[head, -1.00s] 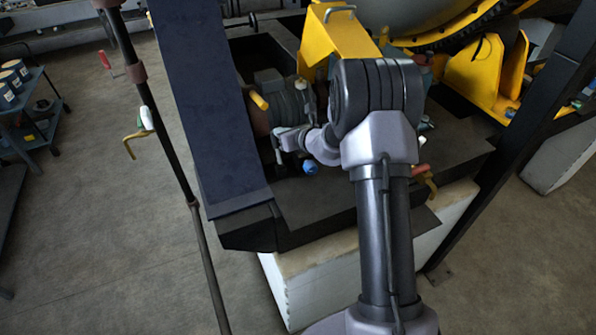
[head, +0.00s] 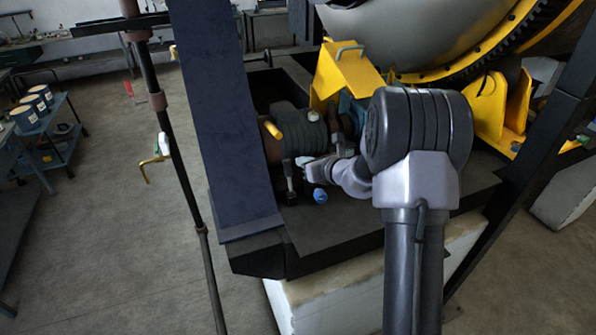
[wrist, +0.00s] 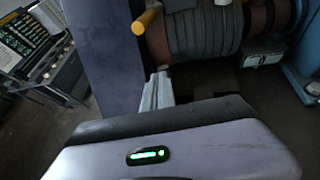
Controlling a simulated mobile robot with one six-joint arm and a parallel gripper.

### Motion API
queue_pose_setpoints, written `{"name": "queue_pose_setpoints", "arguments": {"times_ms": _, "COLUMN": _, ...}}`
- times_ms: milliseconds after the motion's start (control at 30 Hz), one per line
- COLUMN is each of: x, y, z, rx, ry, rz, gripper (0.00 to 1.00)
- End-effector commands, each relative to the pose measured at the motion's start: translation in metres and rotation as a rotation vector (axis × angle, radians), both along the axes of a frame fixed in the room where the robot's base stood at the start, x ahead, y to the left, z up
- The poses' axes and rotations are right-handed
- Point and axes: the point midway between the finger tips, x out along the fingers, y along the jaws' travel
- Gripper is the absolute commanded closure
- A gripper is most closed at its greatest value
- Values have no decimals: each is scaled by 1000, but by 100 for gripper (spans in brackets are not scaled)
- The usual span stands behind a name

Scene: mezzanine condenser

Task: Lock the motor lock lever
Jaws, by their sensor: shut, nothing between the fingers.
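A short lever with a yellow grip (head: 273,131) stands at the left end of the grey ribbed motor (head: 302,134); it looks like the motor lock lever. In the wrist view the yellow grip (wrist: 147,20) is at the top, left of the ribbed motor body (wrist: 205,32), and tilts up to the right. My gripper (wrist: 156,92) is shut and empty, with its fingers below the grip in the picture and apart from it. In the head view my gripper (head: 291,177) is in front of the motor, partly hard to make out against the dark parts.
A dark slanted panel (head: 225,110) rises close on the left of the motor. A yellow bracket (head: 345,72) and a large drum (head: 400,35) stand behind. A blue knob (head: 320,195) is just below my wrist. A thin dark post (head: 177,150) stands further left.

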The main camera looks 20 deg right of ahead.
Motion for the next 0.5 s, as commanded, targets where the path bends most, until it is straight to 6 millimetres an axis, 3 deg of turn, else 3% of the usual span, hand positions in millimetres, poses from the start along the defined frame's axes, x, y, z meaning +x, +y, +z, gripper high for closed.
{"name": "queue_pose_setpoints", "arguments": {"times_ms": 200, "x": -41, "y": -10, "z": 21, "rx": 0, "ry": 0, "rz": -2, "gripper": 100}}
{"name": "queue_pose_setpoints", "arguments": {"times_ms": 500, "x": -61, "y": -14, "z": 34, "rx": 1, "ry": 1, "rz": 0, "gripper": 100}}
